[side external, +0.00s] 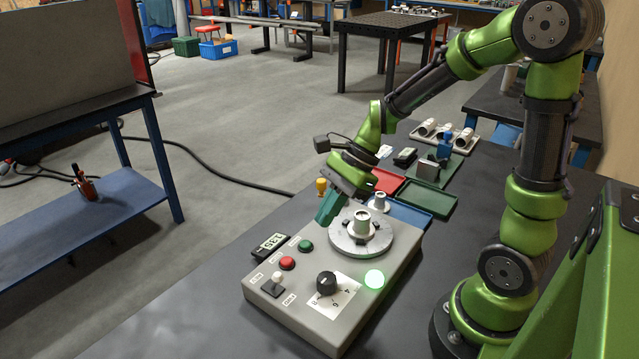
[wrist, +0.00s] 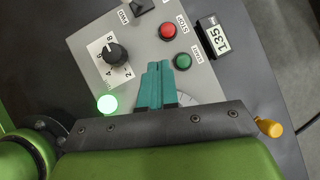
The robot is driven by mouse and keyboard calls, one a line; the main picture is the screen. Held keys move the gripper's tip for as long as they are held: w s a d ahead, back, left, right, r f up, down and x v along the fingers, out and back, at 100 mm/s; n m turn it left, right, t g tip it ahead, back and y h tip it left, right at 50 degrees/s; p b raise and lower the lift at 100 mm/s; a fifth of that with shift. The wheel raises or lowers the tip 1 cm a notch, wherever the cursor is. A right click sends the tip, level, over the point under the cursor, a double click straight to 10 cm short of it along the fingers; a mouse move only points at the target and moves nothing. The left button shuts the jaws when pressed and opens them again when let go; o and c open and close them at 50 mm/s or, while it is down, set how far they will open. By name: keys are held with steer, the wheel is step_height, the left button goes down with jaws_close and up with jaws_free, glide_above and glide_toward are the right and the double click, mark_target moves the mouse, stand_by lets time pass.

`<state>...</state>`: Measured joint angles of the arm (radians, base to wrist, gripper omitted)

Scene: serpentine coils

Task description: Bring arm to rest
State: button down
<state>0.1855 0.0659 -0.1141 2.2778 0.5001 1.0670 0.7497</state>
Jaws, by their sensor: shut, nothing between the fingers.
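My gripper (side external: 327,212), with teal fingers, is above the far-left part of the grey control box (side external: 313,310), beside the round metal turntable (side external: 362,236). In the wrist view its fingers (wrist: 157,66) are together and empty, with the box below them. The box carries a red button (side external: 287,263), a green button (side external: 306,246), a black dial (side external: 327,283), a small lever switch (side external: 277,280) and a lit green lamp (side external: 374,279). A white ringed part stands on the turntable's middle. The wrist view hides most of the turntable behind the gripper.
A small display (wrist: 216,36) reading about 135 lies beside the box. The dark tabletop (side external: 190,310) is clear at front left.

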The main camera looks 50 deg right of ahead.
steer(key=s+r+n+t+h, duration=0.2)
steer(key=s+r+n, duration=0.2)
steer(key=n, duration=0.4)
steer(key=s+a+r+n+t+h, duration=0.1)
steer(key=s+r+n+t+h, duration=0.1)
steer(key=s+r+n, duration=0.2)
step_height(320, 180, up, 3)
steer(key=n, duration=0.5)
steer(key=shift+s+a+r+t, duration=0.15)
steer(key=shift+a+r+t, duration=0.05)
steer(key=shift+a+t, duration=0.1)
stand_by(3.6)
